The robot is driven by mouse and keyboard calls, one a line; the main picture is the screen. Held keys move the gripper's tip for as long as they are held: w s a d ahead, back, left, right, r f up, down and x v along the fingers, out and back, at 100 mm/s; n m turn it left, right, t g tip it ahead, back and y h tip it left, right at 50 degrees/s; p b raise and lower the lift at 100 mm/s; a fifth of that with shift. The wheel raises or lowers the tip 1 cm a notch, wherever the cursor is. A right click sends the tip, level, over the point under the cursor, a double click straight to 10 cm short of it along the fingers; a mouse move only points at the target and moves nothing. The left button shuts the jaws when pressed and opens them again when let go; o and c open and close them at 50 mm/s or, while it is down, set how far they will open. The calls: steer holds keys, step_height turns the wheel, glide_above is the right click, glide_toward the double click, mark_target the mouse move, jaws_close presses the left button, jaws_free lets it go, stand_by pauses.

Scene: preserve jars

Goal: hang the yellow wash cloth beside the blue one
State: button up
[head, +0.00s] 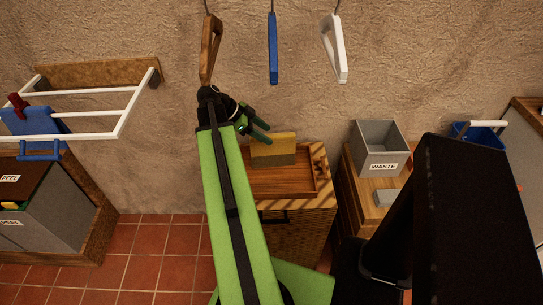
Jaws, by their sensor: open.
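The yellow wash cloth (274,150) appears as an upright yellow block, darker on its lower half, at the back of a wooden tray (283,190). The blue cloth (30,121) hangs on a white wall rack (85,91) at the far left, with a dark red peg (18,105) at its top. My gripper (261,132) is at the end of my green arm, just above and left of the yellow cloth. Its green fingers are apart, with nothing seen between them. I cannot tell whether a finger touches the cloth. My arm hides part of the tray's left side.
The tray is on a wicker cabinet (297,240). Wooden, blue (272,48) and white handled things hang above. A grey WASTE bin (380,150) and blue bucket (480,133) stand right. A grey PEEL bin (45,215) is below the rack. Bare wall separates rack and arm.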

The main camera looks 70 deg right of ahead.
mark_target(278, 140)
steer(key=shift+x, duration=0.8)
steer(key=b+x, duration=0.3)
steer(key=x, duration=0.1)
steer(key=shift+s+d+f+b, duration=0.2)
steer(key=shift+f+b, duration=0.05)
steer(key=shift+b, duration=0.05)
steer(key=shift+s+d+f, duration=0.15)
steer(key=shift+s, duration=0.1)
jaws_close()
